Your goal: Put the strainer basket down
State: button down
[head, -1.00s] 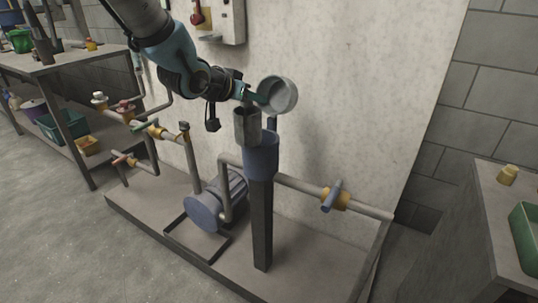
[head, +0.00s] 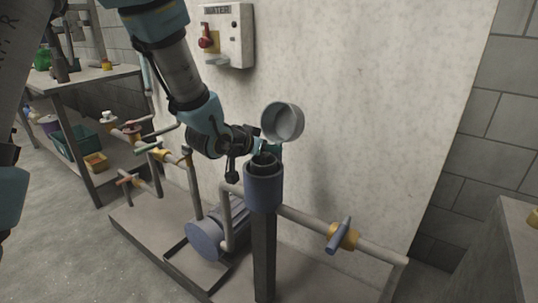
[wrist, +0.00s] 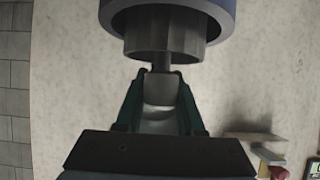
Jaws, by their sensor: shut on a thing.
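The strainer basket (head: 263,161) is a dark grey cup, with its upper part showing above the blue housing (head: 263,190). Its lower part is hidden inside the housing's mouth. In the wrist view the grey basket (wrist: 165,42) goes into the blue housing rim (wrist: 218,12), and a short stem joins it to the grip. My gripper (head: 270,148) is above and just behind the basket, partly hidden in the head view. In the wrist view my gripper (wrist: 161,82) is shut on the basket's stem. Whether the basket touches the housing's bottom is hidden.
A round grey open lid or cup (head: 283,123) is just behind and above the housing, close to my gripper. A pipe with a blue-handled valve (head: 340,236) runs right. A blue pump (head: 207,238) stands left. A red-handled switch box (head: 228,38) is on the wall.

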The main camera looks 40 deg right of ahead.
jog(key=shift+f, duration=0.8)
jog(key=shift+f, duration=0.1)
jog(key=c, duration=0.5)
grip_release()
jog(key=v, duration=1.2)
jog(key=shift+a, duration=0.1)
